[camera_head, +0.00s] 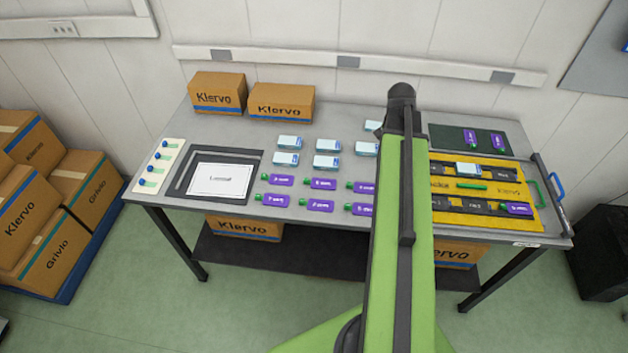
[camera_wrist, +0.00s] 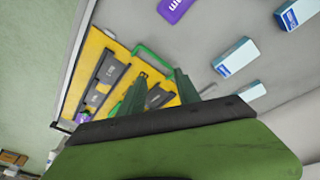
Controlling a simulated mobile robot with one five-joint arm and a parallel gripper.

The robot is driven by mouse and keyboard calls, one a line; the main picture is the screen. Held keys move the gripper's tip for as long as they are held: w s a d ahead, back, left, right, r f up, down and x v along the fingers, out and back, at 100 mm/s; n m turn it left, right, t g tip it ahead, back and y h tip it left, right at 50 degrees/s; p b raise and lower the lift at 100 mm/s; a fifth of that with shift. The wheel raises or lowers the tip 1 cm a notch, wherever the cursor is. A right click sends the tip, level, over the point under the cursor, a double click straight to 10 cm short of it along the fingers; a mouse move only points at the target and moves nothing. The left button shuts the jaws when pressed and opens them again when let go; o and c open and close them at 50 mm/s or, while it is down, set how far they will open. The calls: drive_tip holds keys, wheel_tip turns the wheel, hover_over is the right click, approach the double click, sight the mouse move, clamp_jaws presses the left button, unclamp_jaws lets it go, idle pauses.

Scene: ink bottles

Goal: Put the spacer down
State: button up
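A slim green bar (camera_head: 471,186), which looks like the spacer, lies on the yellow board (camera_head: 452,218) between two dark slotted strips, at the right of the table in the head view. In the wrist view the yellow board (camera_wrist: 88,58) shows at the left, with a green loop handle (camera_wrist: 150,60) at its edge. My gripper (camera_wrist: 158,92) shows as two dark green fingers set apart, with board and table visible between them and nothing seen held. In the head view my arm hides the gripper.
A white box (camera_head: 468,169) and a purple bottle (camera_head: 516,208) sit on the strips. A dark mat (camera_head: 450,137) holds two purple bottles. Cartons (camera_head: 281,101) stand at the back left.

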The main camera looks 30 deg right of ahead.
drive_tip(key=w+a+n+y, duration=0.1)
drive_tip(key=a+n, duration=0.6)
drive_tip(key=a, duration=1.3)
drive_tip(key=w+a+n+y, duration=0.1)
drive_tip(key=w+a+n, duration=0.3)
drive_tip(key=a, duration=1.6)
drive_tip(key=n, duration=0.3)
drive_tip(key=shift+w+a+f+y, duration=0.2)
drive_tip(key=shift+w+f+y, duration=0.05)
drive_tip(key=shift+f+y, duration=0.05)
